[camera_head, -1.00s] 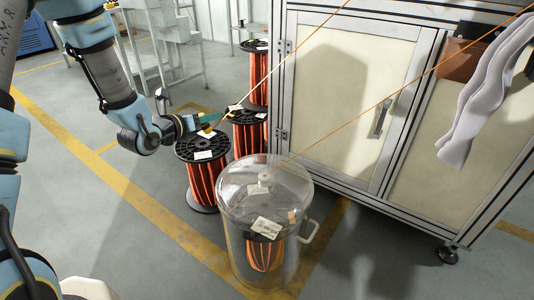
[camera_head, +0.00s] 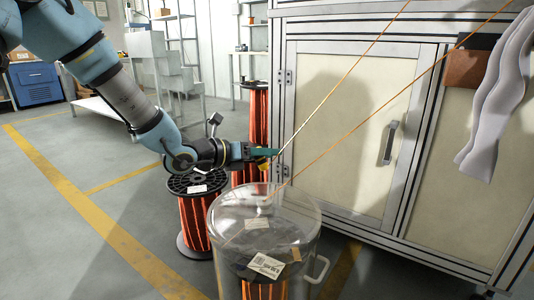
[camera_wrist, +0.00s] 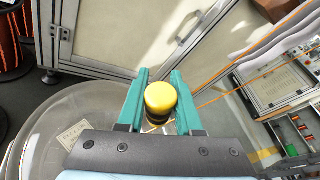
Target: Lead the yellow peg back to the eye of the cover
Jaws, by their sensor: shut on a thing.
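My gripper (camera_head: 264,153) is shut on the yellow peg (camera_wrist: 161,98). In the wrist view the peg stands between the two green fingers, with a dark band under its yellow top. In the head view the peg is mostly hidden by the fingers. The clear round cover (camera_head: 236,208) sits on a transparent drum, and my gripper is above its far side. The cover also shows below the gripper in the wrist view (camera_wrist: 40,133). Its eye is small and hard to make out near the middle of the lid. A pale wire (camera_head: 345,73) runs from the upper right to my gripper.
An orange wire (camera_head: 400,99) slopes from upper right down to the cover. Spools of copper wire (camera_head: 193,210) stand left of and behind the drum. A cabinet (camera_head: 350,120) stands close behind and right. The floor at left is open.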

